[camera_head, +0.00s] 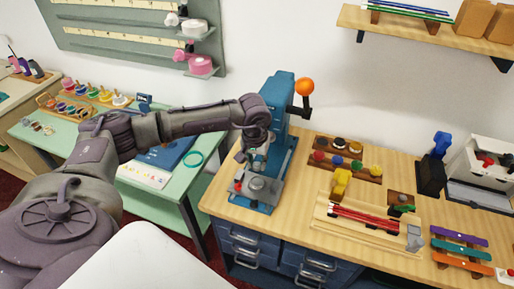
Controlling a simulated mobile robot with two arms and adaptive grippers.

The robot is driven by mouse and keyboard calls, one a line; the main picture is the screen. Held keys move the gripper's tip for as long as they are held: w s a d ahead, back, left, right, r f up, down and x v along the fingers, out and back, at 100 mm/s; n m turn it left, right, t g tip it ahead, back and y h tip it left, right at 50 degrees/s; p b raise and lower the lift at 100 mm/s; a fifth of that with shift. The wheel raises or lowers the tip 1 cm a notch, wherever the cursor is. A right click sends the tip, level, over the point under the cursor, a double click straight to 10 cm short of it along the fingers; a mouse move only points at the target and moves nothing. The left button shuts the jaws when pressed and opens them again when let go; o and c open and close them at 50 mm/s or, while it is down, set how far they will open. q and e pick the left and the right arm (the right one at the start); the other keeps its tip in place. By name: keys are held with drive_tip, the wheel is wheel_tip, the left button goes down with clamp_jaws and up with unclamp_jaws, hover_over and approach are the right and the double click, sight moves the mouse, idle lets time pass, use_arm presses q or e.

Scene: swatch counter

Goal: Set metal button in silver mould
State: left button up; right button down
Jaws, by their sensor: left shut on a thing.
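My left gripper (257,163) points down in front of the blue press (281,100), just above its base. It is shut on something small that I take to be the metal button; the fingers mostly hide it. The silver mould (257,184), a small round grey piece, sits on the grey plate at the front of the press, right below the gripper. There seems to be a small gap between gripper and mould, but I cannot tell exactly. My right gripper is not in view.
The press has a lever with an orange knob (305,87) at its upper right. Wooden racks with coloured knobs (345,160) and a wooden tray with red rods (365,220) stand to the right. A green table (187,183) is at the left.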

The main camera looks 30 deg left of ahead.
sight(257, 181)
use_arm(q)
drive_tip(key=shift+a+f+b, duration=0.1)
drive_tip(key=shift+f+b, duration=1.4)
drive_tip(key=shift+f, duration=1.3)
drive_tip(key=shift+f+b, duration=0.65)
drive_tip(key=shift+b, duration=0.05)
drive_tip(key=o, duration=0.8)
drive_tip(key=shift+o, duration=0.2)
drive_tip(key=shift+r, duration=0.1)
wheel_tip(257, 181, up, 12)
drive_tip(key=s, duration=0.1)
drive_tip(key=shift+s+d, duration=0.15)
drive_tip(key=shift+d, duration=0.05)
